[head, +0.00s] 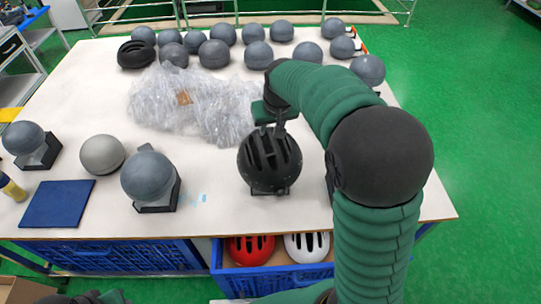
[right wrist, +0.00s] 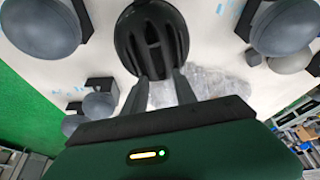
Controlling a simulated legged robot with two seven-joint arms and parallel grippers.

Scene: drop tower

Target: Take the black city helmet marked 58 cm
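A black vented helmet (head: 270,162) stands on a small dark stand near the front of the white table. It also shows in the right wrist view (right wrist: 152,42). No size mark on it can be read. My right gripper (head: 277,118) is over its far upper side. In the right wrist view the two fingers (right wrist: 160,80) are apart, their tips at the helmet's edge; whether they touch it is unclear. A second black helmet (head: 136,54) lies at the table's back left. My left gripper is not in view; only dark parts show at the bottom left.
Crumpled clear plastic (head: 195,100) lies mid-table. Several grey headforms (head: 214,54) line the back; others (head: 148,177) stand at the front left beside a blue mat (head: 57,204). A blue crate (head: 240,284) below the front edge holds a red helmet (head: 250,250) and a white helmet (head: 307,247).

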